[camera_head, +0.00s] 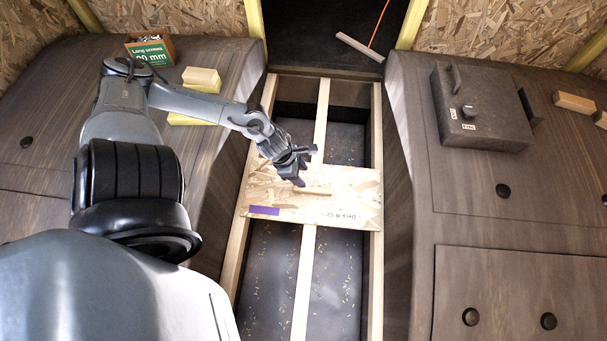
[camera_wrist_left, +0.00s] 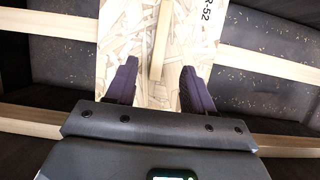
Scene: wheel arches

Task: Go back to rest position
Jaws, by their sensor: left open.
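My left gripper (camera_head: 296,171) is open, just above an OSB board (camera_head: 340,208) that lies across the wooden rails between the two wheel arches. In the left wrist view the two dark purple fingers (camera_wrist_left: 158,88) stand apart, one on each side of a thin wooden strip (camera_wrist_left: 161,40) on the board. The strip also shows in the head view (camera_head: 313,190), just right of the fingers. I cannot tell whether the fingers touch the board. My right gripper is not in view.
A box of long screws (camera_head: 150,48) and wood blocks (camera_head: 201,79) sit on the left arch (camera_head: 40,110). A dark case (camera_head: 482,105) and small blocks (camera_head: 574,102) sit on the right arch (camera_head: 480,200). Open bays (camera_head: 335,275) lie between the rails.

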